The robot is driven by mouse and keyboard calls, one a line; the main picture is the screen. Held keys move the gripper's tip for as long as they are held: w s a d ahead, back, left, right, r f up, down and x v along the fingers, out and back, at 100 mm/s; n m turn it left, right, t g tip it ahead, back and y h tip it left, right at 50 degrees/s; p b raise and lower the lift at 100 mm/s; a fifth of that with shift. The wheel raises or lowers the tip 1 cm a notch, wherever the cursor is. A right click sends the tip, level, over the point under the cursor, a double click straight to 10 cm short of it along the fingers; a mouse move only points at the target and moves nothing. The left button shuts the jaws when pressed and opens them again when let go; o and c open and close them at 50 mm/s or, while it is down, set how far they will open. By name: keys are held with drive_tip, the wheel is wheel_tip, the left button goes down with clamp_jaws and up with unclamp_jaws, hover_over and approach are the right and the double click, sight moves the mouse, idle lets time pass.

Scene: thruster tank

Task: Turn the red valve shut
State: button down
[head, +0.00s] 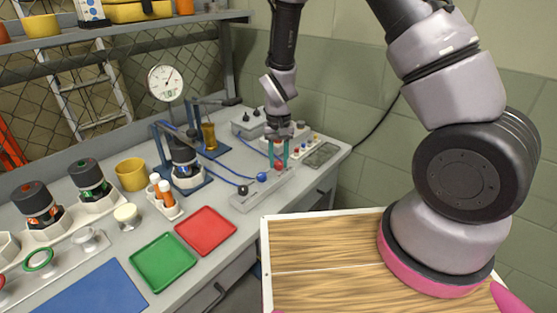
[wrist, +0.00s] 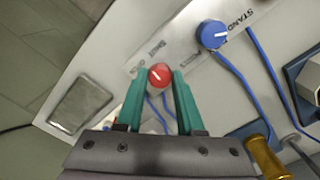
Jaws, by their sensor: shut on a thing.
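The red valve (wrist: 160,75) is a round red knob with a white pointer line, on a pale metal panel (wrist: 138,62). In the wrist view my gripper (wrist: 158,83) has its two green fingers on either side of the knob, shut on it. In the head view my gripper (head: 279,160) points down at the panel (head: 243,203), and the red valve shows only slightly between the fingers (head: 278,166). A blue knob (wrist: 213,34) sits beside it on the same panel, with a white pointer line; it also shows in the head view (head: 261,177).
Blue hoses run near the panel. A grey rectangular plate (wrist: 80,105) lies at the bench's right end. A control box with buttons (head: 302,141) stands behind my gripper. A red tray (head: 205,231) and a green tray (head: 164,262) lie to the left.

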sight(279, 163)
drive_tip(key=m, duration=0.4)
drive_tip(key=shift+m, duration=2.1)
drive_tip(key=c, duration=0.5)
unclamp_jaws()
drive_tip(key=shift+r, duration=0.1)
wheel_tip(279, 163, up, 11)
drive_tip(key=shift+f, duration=0.2)
drive_tip(key=shift+r, duration=0.1)
